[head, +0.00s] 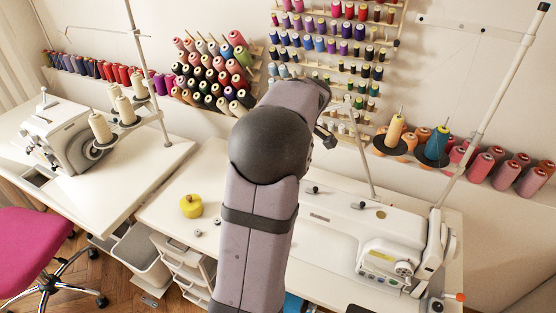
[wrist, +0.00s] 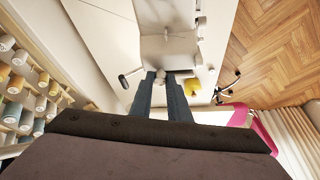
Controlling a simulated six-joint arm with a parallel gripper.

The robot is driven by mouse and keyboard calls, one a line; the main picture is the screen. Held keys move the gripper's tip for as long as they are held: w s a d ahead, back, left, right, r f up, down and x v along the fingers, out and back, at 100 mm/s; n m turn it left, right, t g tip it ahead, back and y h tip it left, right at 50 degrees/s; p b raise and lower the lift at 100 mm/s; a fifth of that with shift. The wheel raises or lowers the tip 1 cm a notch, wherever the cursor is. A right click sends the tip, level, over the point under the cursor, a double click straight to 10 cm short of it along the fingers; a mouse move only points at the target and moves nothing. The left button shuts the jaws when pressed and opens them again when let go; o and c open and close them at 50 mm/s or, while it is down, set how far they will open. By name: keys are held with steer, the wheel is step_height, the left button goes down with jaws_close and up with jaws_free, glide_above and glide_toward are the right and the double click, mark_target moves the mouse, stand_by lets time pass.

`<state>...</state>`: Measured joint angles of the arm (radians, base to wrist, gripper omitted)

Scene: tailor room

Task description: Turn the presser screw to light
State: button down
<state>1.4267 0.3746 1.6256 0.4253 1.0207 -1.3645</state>
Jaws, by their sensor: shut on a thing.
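The white sewing machine (head: 340,228) lies across the right table in the head view, its left end hidden behind my arm. In the wrist view, the machine (wrist: 168,47) runs upward from my fingertips. A small pale round knob, the presser screw (wrist: 160,74), sits at the near end of the machine, between the tips of my gripper (wrist: 160,82). My gripper is shut on it. The screw's markings and the light setting are too small to read. In the head view, my gripper and the screw are hidden behind my arm.
A yellow round object (head: 190,206) stands on the table left of my arm, with small metal bobbins (head: 198,233) near it. A dark-tipped lever (wrist: 125,80) is left of my fingers in the wrist view. Thread spools (head: 215,75) line the wall behind.

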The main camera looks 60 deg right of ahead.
steer(key=c, duration=1.7)
jaws_free()
steer(key=shift+o, duration=0.2)
steer(key=b+v, duration=0.1)
steer(key=v, duration=0.6)
steer(key=shift+r, duration=0.15)
steer(key=shift+s, duration=0.15)
